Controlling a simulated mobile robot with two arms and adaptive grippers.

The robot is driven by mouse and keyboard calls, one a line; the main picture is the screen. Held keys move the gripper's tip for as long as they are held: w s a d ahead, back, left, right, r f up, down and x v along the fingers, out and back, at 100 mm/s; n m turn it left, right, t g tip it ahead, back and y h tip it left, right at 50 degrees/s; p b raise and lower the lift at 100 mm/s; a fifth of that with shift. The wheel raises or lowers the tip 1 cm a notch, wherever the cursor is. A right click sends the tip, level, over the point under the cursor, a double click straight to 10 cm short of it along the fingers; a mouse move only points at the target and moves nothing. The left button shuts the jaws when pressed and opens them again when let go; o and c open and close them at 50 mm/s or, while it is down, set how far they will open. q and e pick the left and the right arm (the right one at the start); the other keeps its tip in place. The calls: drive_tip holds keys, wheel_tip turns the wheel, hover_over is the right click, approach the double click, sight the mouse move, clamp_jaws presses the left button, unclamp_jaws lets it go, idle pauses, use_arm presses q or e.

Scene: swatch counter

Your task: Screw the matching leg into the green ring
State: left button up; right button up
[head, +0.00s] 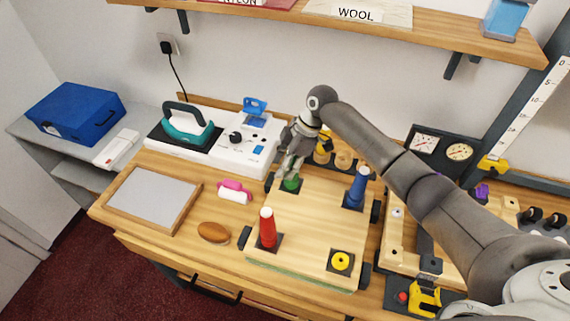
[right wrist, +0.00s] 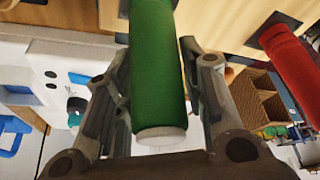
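The wooden board (head: 300,219) lies on the counter with a dark square base near each corner. A green leg (head: 291,184) stands at the board's back left corner; it also shows in the right wrist view (right wrist: 154,65). My right gripper (head: 291,167) is around the green leg from above, with its fingertips (right wrist: 156,50) against its sides. The green ring is hidden beneath the leg and fingers. A red leg (head: 267,227) stands upright at the front left corner and a blue leg (head: 356,188) at the back right. The yellow ring (head: 341,261) holds no leg. My left gripper is out of view.
A pink and white roller (head: 234,192), a brown oval object (head: 213,232) and a framed grey panel (head: 152,199) lie left of the board. A white machine (head: 243,144) stands behind. A wooden frame (head: 394,228) and yellow tape measure (head: 425,297) are on the right.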

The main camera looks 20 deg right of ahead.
drive_tip(key=c, duration=0.5)
drive_tip(key=shift+c, duration=0.6)
drive_tip(key=m+p, duration=0.1)
drive_tip(key=p, duration=0.1)
drive_tip(key=m+t+p, duration=0.1)
drive_tip(key=m+p, duration=0.1)
drive_tip(key=p, duration=0.1)
drive_tip(key=shift+w+d+r+m, duration=0.1)
drive_tip(key=shift+w+r+m, duration=0.05)
drive_tip(key=shift+r+m, duration=0.15)
drive_tip(key=shift+w+f+m+t+h, duration=0.1)
drive_tip(key=shift+f+m+t+h, duration=0.2)
drive_tip(key=shift+f+m, duration=0.15)
drive_tip(key=shift+w+d+m, duration=0.15)
drive_tip(key=shift+m, duration=0.5)
drive_tip(key=m, duration=0.1)
drive_tip(key=m+t+h, duration=0.1)
drive_tip(key=m, duration=0.2)
drive_tip(key=shift+w+d+m+t+h, duration=0.2)
drive_tip(key=shift+d+m+t+h, duration=0.1)
drive_tip(key=shift+m, duration=0.1)
drive_tip(key=m, duration=0.1)
drive_tip(key=m+h, duration=0.1)
drive_tip(key=m, duration=0.2)
drive_tip(key=shift+w+d+t+h, duration=0.2)
drive_tip(key=shift+d+t+h, duration=0.1)
drive_tip(key=shift+d, duration=0.05)
drive_tip(key=o, duration=0.9)
